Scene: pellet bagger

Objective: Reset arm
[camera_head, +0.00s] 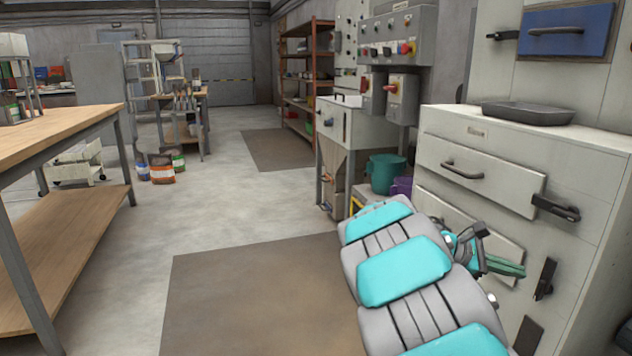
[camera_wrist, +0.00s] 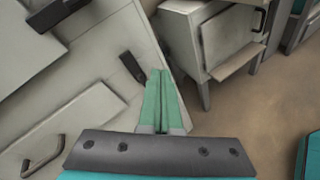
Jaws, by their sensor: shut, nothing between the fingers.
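My arm, grey with teal covers, reaches forward from the bottom right in the head view. My gripper (camera_head: 522,269) has green fingers and sits just in front of the grey cabinet (camera_head: 566,211) at the right. In the wrist view my gripper (camera_wrist: 162,75) shows its two green fingers together, with nothing between them. The fingers point past a black latch (camera_wrist: 132,68) on the cabinet front. I cannot tell whether the fingertips touch anything.
The cabinet has drawer handles (camera_head: 461,171) and a black tray (camera_head: 527,113) on top. A control panel (camera_head: 398,38) and a teal bucket (camera_head: 386,174) stand beyond it. A wooden workbench (camera_head: 50,133) is at the left. The floor between is clear, with a brown mat (camera_head: 250,290).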

